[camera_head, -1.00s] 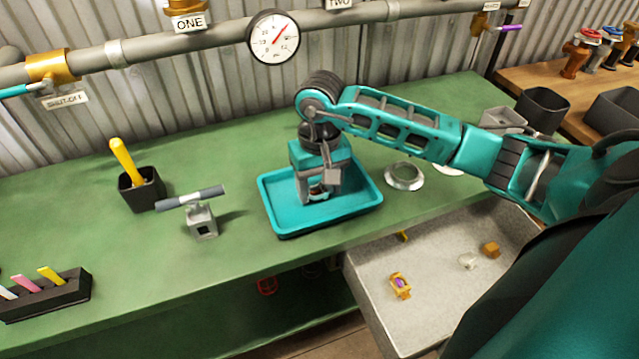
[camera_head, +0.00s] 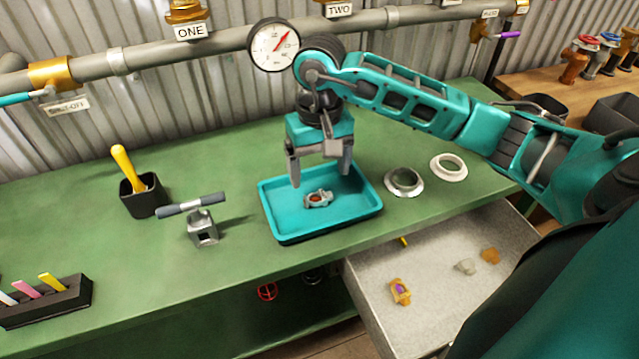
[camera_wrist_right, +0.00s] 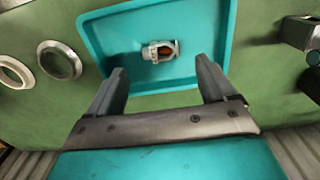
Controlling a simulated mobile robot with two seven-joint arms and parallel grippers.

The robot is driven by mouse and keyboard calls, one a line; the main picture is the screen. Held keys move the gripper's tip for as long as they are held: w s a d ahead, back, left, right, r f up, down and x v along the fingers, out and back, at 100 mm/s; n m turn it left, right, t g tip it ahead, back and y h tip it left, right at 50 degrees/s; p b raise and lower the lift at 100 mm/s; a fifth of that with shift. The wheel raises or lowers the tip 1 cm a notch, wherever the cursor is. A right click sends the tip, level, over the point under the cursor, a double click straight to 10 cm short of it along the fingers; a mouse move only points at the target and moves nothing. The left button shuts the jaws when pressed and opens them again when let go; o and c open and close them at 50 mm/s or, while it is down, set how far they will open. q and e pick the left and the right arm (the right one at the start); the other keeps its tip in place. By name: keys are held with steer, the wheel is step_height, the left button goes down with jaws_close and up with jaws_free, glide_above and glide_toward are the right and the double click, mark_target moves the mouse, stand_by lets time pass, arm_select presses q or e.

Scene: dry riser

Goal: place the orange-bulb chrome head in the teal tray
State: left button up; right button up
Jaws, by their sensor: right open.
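The orange-bulb chrome head (camera_head: 318,199) lies on its side on the floor of the teal tray (camera_head: 288,235), near its middle. It also shows in the right wrist view (camera_wrist_right: 160,51), inside the tray (camera_wrist_right: 112,30) and apart from the fingers. My right gripper (camera_head: 322,177) is open and empty above the tray, with its fingers spread over the back part. In the right wrist view the open fingers (camera_wrist_right: 163,80) frame empty space with the head beyond them. My left gripper is not in view.
Two ring flanges, one chrome (camera_head: 404,182) and one white (camera_head: 448,167), lie right of the tray. A grey clamp tool (camera_head: 202,226) and a black cup (camera_head: 143,196) stand to the left. An open drawer (camera_head: 440,330) holds a brass head (camera_head: 400,291) and small pieces.

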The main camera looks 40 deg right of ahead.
step_height(320, 180, up, 6)
steer(key=shift+f, duration=0.2)
stand_by(0.5)
